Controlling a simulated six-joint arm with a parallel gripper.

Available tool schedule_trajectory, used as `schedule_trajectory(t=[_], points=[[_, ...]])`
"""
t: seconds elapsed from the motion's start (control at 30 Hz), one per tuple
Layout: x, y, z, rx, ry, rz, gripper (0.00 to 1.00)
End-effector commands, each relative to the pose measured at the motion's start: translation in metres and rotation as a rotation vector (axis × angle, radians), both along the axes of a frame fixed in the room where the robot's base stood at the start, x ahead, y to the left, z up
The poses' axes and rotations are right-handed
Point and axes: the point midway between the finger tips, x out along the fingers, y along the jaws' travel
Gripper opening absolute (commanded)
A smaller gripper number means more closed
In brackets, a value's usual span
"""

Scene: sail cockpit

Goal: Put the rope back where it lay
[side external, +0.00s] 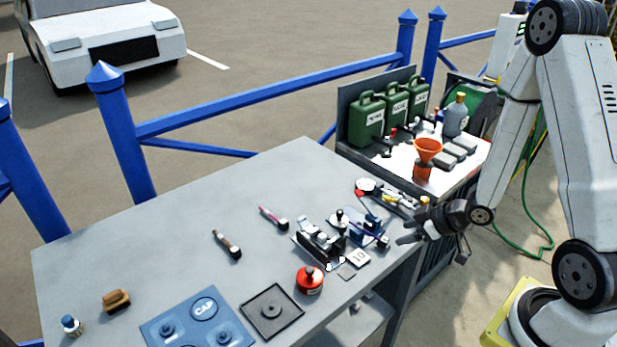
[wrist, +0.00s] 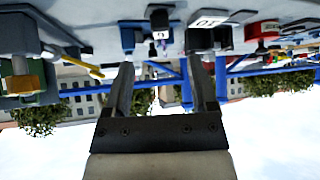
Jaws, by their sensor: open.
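I cannot make out a rope in either view. My gripper (side external: 432,248) is at the right edge of the grey table (side external: 120,255), low beside the table top. Its fingers are spread and nothing shows between them. In the wrist view, my gripper (wrist: 163,85) is also open and empty, with the scene upside down. A dark clamp-like device (side external: 320,245) and a blue device (side external: 368,232) stand on the table just left of the gripper.
A red round container (side external: 310,280), a black square tray (side external: 271,311), a blue tray labelled CAP (side external: 185,335) and brushes (side external: 227,244) lie on the table. Green canisters (side external: 366,120) and an orange funnel (side external: 428,150) stand on the rear bench. A green hose (side external: 530,256) lies on the ground. The table's left rear is clear.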

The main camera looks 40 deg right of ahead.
Motion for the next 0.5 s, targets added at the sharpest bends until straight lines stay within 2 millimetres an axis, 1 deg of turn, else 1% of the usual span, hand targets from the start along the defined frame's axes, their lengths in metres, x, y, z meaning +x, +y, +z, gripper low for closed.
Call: schedule_trajectory(t=[0.2, 0.5], points=[[0.01, 0.004, -0.01, 0.001, 0.0, 0.001, 0.74], [0.012, 0.005, -0.013, -0.001, 0.0, -0.001, 0.74]])
